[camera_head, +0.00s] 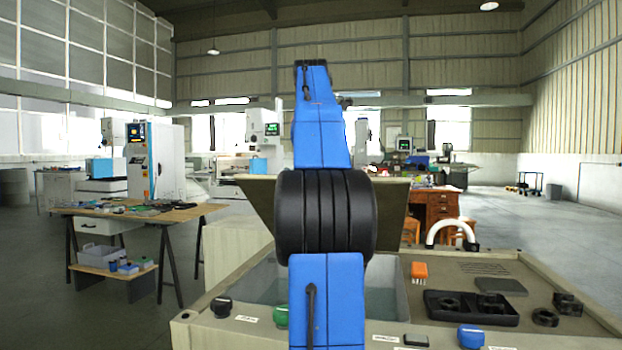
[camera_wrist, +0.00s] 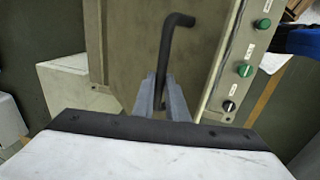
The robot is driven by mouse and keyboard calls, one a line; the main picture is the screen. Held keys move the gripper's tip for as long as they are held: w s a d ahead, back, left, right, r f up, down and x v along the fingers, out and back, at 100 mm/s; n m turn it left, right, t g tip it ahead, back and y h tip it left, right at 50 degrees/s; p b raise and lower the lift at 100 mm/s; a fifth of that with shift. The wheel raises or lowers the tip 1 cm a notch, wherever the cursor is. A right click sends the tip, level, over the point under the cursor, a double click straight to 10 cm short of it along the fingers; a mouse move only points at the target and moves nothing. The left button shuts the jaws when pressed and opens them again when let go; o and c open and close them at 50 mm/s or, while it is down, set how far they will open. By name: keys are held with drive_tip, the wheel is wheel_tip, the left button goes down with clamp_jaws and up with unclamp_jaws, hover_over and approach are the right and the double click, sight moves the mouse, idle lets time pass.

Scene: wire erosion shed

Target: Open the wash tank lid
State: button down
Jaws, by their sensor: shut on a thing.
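The wash tank lid (camera_head: 392,210) is a beige panel standing tilted up behind my blue arm in the head view. The open tank (camera_head: 385,291) shows water-grey walls on both sides of my arm. In the wrist view the lid (camera_wrist: 125,50) fills the upper middle. Its black bent handle (camera_wrist: 166,48) runs down between my fingers. My gripper (camera_wrist: 160,93) is shut on the handle. In the head view my arm hides the gripper, the handle and the lid's middle.
An orange brush (camera_head: 419,271), a black tray (camera_head: 471,308) and a white curved pipe (camera_head: 451,230) are right of the tank. A wooden table (camera_head: 140,212) stands left, with open floor between.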

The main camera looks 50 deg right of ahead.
drive_tip(key=shift+w+d+f, duration=0.1)
drive_tip(key=shift+w+d, duration=0.1)
drive_tip(key=shift+d, duration=0.15)
drive_tip(key=c, duration=1.8)
unclamp_jaws()
drive_tip(key=shift+d+f, duration=0.1)
drive_tip(key=shift+o, duration=0.2)
drive_tip(key=shift+r, duration=0.2)
drive_tip(key=shift+a, duration=0.2)
